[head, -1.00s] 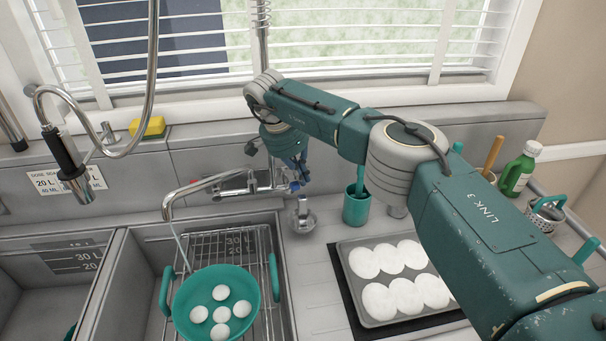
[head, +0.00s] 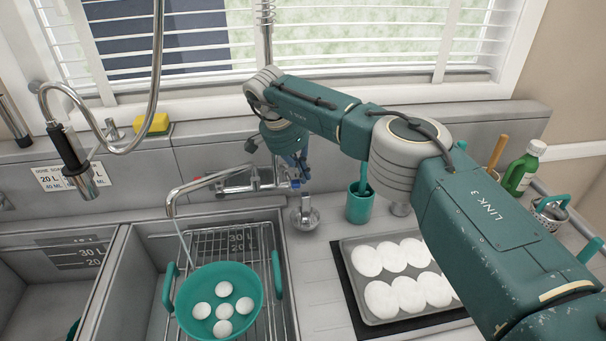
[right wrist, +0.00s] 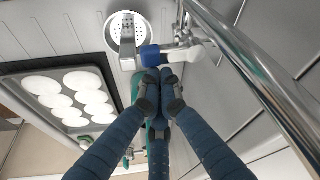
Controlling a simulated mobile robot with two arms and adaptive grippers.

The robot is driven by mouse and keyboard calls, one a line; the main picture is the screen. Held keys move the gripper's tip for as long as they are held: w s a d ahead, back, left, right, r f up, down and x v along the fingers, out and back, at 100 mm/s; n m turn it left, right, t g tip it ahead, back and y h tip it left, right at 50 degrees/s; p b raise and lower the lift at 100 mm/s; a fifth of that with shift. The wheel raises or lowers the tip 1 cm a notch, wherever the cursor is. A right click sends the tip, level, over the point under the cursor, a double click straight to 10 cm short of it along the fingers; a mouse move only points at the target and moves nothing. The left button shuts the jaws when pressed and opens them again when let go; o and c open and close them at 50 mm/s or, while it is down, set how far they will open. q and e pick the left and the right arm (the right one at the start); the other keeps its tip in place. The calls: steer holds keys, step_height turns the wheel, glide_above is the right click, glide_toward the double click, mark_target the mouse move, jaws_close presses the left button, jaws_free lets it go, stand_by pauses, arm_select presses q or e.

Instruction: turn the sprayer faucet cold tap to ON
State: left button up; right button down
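The sprayer faucet (head: 238,187) is a chrome wall fitting behind the sink, with a spout reaching left over the basin. Its cold tap, a blue-banded knob with a pale lever, shows in the right wrist view (right wrist: 150,56), just beyond my fingertips. My right gripper (right wrist: 160,74) has its dark blue fingers drawn together, with the tips right at the blue knob; I cannot tell whether they touch it. In the head view my right gripper (head: 301,176) points down at the faucet's right end and partly hides the tap. My left gripper is not in view.
A teal colander (head: 250,310) with several white eggs sits on the rack in the basin. A tray (head: 348,258) of white rounds and a teal cup (head: 359,208) stand on the right counter. A hose sprayer (head: 82,182) hangs at left. A chrome pipe (right wrist: 270,85) passes close to my gripper.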

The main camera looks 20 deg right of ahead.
steer(key=v, duration=1.1)
steer(key=shift+r, duration=0.25)
steer(key=shift+s+a, duration=0.1)
